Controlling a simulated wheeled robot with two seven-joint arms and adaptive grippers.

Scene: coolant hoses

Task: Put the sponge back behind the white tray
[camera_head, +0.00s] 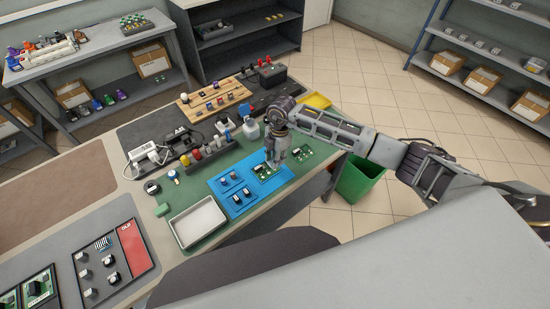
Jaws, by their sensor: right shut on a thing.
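The white tray (198,222) lies empty on the green mat at the near side of the bench. Another small green piece (162,210) lies by the tray's left corner. My right gripper (274,163) points down over the right part of the blue mat (225,176), beside a green circuit board (265,172). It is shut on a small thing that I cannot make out. My left gripper is not in view.
Small dark parts lie on the blue mat. A row of bottles and plugs (208,148) stands behind it, with a wooden board (215,100) and a yellow tray (315,101) farther back. A green bin (358,180) stands on the floor to the right.

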